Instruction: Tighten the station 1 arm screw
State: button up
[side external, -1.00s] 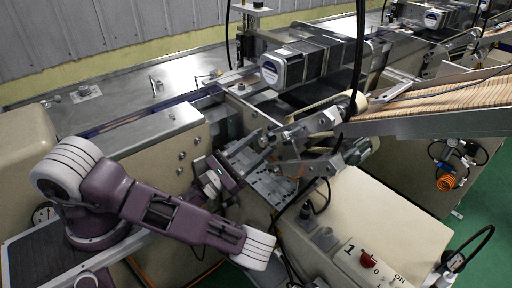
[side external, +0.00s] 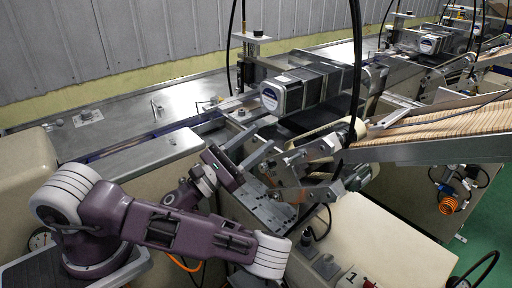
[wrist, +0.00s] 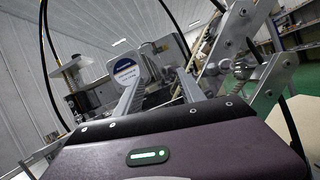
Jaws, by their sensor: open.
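The station 1 arm (side external: 312,150) is a jointed grey metal bracket with round bolt heads, above a drilled metal plate (side external: 268,208). It also shows at the right of the wrist view (wrist: 235,45), with bolt heads and a ribbed round part (wrist: 241,70). I cannot tell which of these is the arm screw. My gripper (side external: 262,139) is open and empty, left of the bracket and apart from the ribbed part. In the wrist view its two grey fingers (wrist: 160,85) point towards a boxy motor, with a gap between them.
The motor (side external: 284,94) stands behind the gripper. A black cable (side external: 355,70) hangs down beside the bracket. A chute of wooden sticks (side external: 440,128) slopes at the right. A cream housing marked 1 (side external: 375,235) is in front. The steel table (side external: 105,112) at the left is mostly clear.

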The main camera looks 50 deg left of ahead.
aim_at(261, 168)
jog(key=s+d+f+n+y, duration=0.1)
jog(key=s+f+n+y, duration=0.45)
jog(key=f+n, duration=0.5)
jog(key=shift+m+h, duration=0.35)
jog(key=shift+m, duration=0.4)
jog(key=w, duration=0.4)
jog(key=shift+w+a+r, duration=0.2)
jog(key=shift+a, duration=0.05)
jog(key=shift+w+r, duration=0.2)
jog(key=shift+w, duration=0.25)
grip_shut()
